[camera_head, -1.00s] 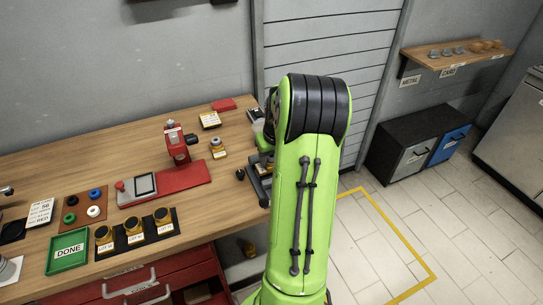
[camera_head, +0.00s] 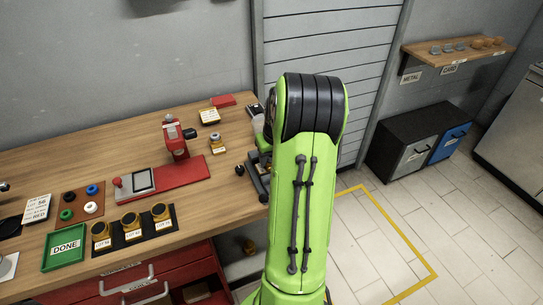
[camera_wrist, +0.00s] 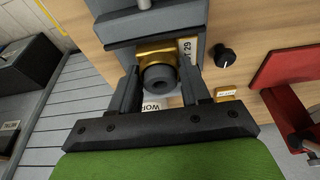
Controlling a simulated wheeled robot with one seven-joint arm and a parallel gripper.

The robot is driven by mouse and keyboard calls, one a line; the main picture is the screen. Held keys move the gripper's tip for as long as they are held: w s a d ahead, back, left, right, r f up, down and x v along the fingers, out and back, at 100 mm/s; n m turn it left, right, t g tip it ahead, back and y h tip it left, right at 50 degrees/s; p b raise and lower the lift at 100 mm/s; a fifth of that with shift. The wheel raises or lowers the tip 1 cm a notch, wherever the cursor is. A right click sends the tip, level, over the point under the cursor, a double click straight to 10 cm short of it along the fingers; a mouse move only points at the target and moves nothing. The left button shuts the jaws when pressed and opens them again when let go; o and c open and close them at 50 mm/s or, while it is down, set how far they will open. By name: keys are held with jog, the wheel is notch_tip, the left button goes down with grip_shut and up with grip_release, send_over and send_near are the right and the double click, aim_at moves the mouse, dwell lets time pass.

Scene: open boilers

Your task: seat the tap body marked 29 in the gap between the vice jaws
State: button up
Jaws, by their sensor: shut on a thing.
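The tap body (camera_wrist: 158,70), brass with a dark round end, sits between my gripper's fingers (camera_wrist: 160,88) in the wrist view. A white label ending in 29 (camera_wrist: 187,50) shows beside it. My gripper is shut on it. The dark grey vice (camera_wrist: 150,24) lies just beyond it, with one jaw block close against the brass part in the picture. The other jaw is mostly hidden, so I cannot tell whether the body is within the gap. In the head view the vice (camera_head: 256,182) shows at the bench's right edge, partly behind my arm; my gripper is hidden there.
A red fixture (camera_head: 177,140) on a red base stands left of the vice; its red part (camera_wrist: 285,55) is at the wrist view's right. A black knob (camera_wrist: 224,56) is near the vice. Several brass bodies stand on a black mat (camera_head: 131,240) beside the green DONE tray (camera_head: 65,266).

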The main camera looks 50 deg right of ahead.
dwell(0.3)
jog(key=o, duration=1.4)
jog(key=shift+o, duration=0.2)
jog(key=shift+f, duration=0.1)
jog(key=shift+o, duration=1.3)
notch_tip(320, 180, up, 7)
jog(key=p, duration=0.5)
